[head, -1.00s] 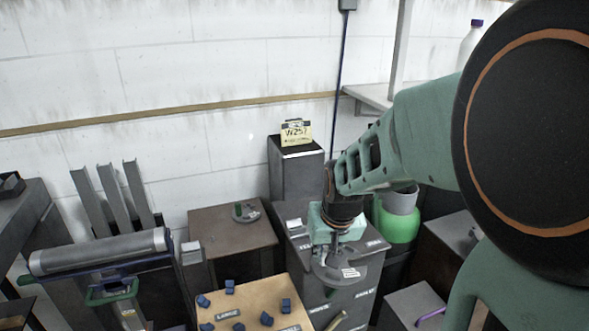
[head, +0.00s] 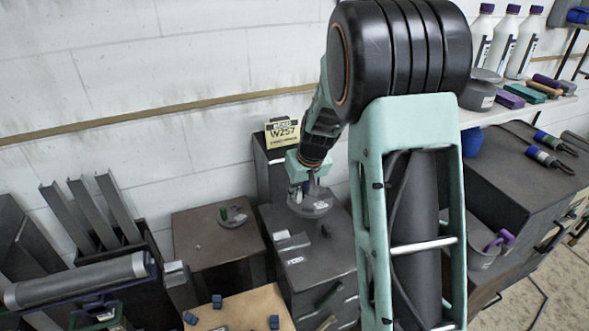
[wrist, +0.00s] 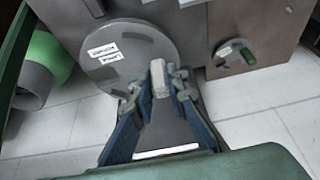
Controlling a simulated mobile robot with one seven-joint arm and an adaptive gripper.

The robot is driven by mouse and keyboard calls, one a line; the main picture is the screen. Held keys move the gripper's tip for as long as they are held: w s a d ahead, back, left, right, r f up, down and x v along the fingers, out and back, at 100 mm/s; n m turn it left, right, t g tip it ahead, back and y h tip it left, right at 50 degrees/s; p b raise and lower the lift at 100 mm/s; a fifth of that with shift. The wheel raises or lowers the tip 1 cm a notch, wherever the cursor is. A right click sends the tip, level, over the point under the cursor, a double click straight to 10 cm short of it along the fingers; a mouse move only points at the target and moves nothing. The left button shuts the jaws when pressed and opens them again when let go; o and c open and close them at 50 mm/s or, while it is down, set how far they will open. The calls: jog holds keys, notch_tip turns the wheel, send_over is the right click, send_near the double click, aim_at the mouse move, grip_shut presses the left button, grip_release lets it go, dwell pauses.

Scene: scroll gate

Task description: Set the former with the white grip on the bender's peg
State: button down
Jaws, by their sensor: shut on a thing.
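My gripper (head: 308,178) is shut on the white grip (wrist: 158,78) of a round grey disc, the former (head: 309,204). The former shows in the wrist view (wrist: 120,50) with two white labels on its face. In the head view it hangs level over the back part of a dark grey cabinet (head: 300,262); I cannot tell how far above the top it is. A second, smaller disc with a green grip (head: 232,215) lies on a brown cabinet to the left and also shows in the wrist view (wrist: 233,54). I cannot make out the bender's peg.
A dark post with a yellow sign (head: 283,132) stands behind the former by the wall. A grey roller (head: 75,280) and upright metal channels (head: 95,215) are at the left. A tan board (head: 245,308) with blue pieces is in front. A shelf with bottles (head: 500,45) is at the right.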

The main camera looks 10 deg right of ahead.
aim_at(298, 200)
jog(key=shift+w, duration=0.7)
jog(key=shift+s+f+b, duration=0.15)
jog(key=shift+f+b, duration=0.15)
jog(key=shift+f, duration=0.1)
jog(key=shift+f+b, duration=1.1)
jog(key=shift+f, duration=0.75)
jog(key=shift+f+b, duration=1.05)
jog(key=shift+f, duration=0.05)
jog(key=shift+f+b, duration=0.2)
jog(key=shift+b, duration=0.25)
jog(key=c, duration=2)
grip_release()
jog(key=shift+o, duration=0.9)
jog(key=shift+s+f, duration=0.15)
jog(key=v, duration=1.2)
